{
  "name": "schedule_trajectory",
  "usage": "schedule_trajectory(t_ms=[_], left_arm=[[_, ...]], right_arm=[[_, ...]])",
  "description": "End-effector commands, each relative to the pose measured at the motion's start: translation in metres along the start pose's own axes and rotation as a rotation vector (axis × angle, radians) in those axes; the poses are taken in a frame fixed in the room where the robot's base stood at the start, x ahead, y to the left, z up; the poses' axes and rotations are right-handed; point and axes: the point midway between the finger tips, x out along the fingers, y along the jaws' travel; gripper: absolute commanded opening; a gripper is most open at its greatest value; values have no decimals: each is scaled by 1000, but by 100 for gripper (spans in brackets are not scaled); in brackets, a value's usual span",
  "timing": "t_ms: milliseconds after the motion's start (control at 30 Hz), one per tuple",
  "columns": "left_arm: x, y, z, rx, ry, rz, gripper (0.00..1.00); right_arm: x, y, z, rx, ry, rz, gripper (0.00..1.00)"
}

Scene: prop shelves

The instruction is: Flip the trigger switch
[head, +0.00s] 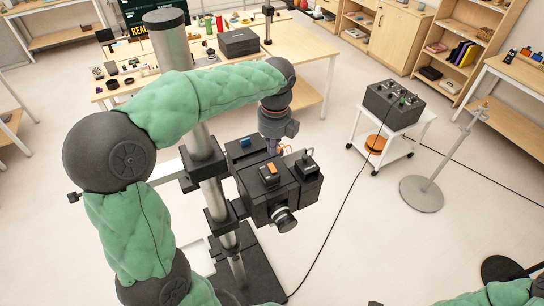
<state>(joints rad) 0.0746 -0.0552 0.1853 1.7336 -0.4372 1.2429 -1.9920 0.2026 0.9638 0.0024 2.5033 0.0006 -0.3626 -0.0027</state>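A black camera-like device (273,192) is mounted on a metal column with a dark base. An orange rocker-like part (268,171) is on its top, and a small blue part (246,142) is on a dark block behind it. A black control box (393,105) with several small knobs or switches sits on a white cart at the right. I cannot tell which part is the trigger switch. My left gripper (284,149) points down just behind the device, which partly hides its fingers. I cannot tell whether it touches anything. My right gripper is out of view.
The white cart (396,148) holds an orange round item on its lower shelf. A cable runs across the floor from the cart to the column base (250,280). A round-based stand (421,194) is at the right. A wooden table (310,48) with props is behind.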

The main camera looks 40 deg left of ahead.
Motion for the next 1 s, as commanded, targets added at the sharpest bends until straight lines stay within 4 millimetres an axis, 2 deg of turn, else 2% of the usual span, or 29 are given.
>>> schedule_trajectory(t_ms=[100, 333, 800, 1000], left_arm=[[-23, -1, 0, 0, -2, -4, 0], [-49, 0, 0, 0, 1, -1, 0], [-54, 0, 0, 0, 1, 1, 0], [-52, -1, 2, 3, -14, -1, 0]], right_arm=[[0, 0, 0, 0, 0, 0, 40], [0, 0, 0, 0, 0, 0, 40], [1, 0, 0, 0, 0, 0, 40], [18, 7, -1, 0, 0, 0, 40]])
